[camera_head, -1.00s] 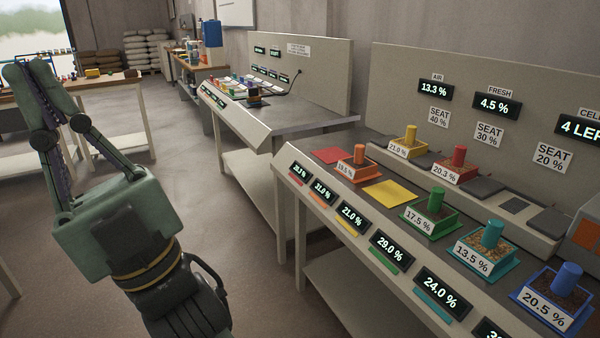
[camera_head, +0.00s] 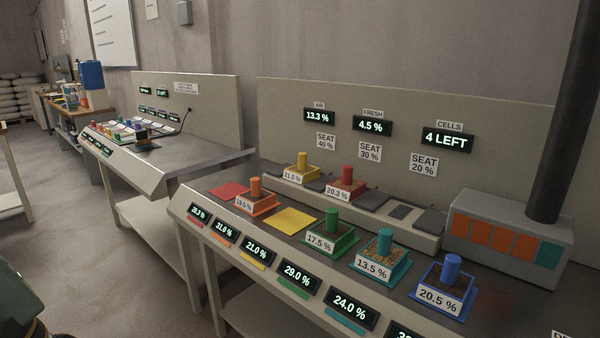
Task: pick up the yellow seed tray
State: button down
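The yellow seed tray (camera_head: 299,169) has a yellow peg standing in it and a "21.0 %" label on its front. It sits on the raised ledge at the back of the bench, left of the red seed tray (camera_head: 345,187). A bare yellow square mat (camera_head: 293,221) lies on the bench in front of it. A green part of my arm shows at the lower left edge. My gripper's fingers are out of view, well away from the tray.
Orange (camera_head: 255,197), green (camera_head: 331,236), teal (camera_head: 381,258) and blue (camera_head: 447,288) trays stand along the bench (camera_head: 400,294). A grey box with a dark post (camera_head: 505,240) stands at the right. A second bench (camera_head: 185,155) is further left. Open floor (camera_head: 80,215) lies at left.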

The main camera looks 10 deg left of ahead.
aim_at(302, 172)
jog(key=i+j+u, duration=0.3)
jog(key=i, duration=0.15)
jog(key=i+u, duration=0.3)
jog(key=i, duration=0.2)
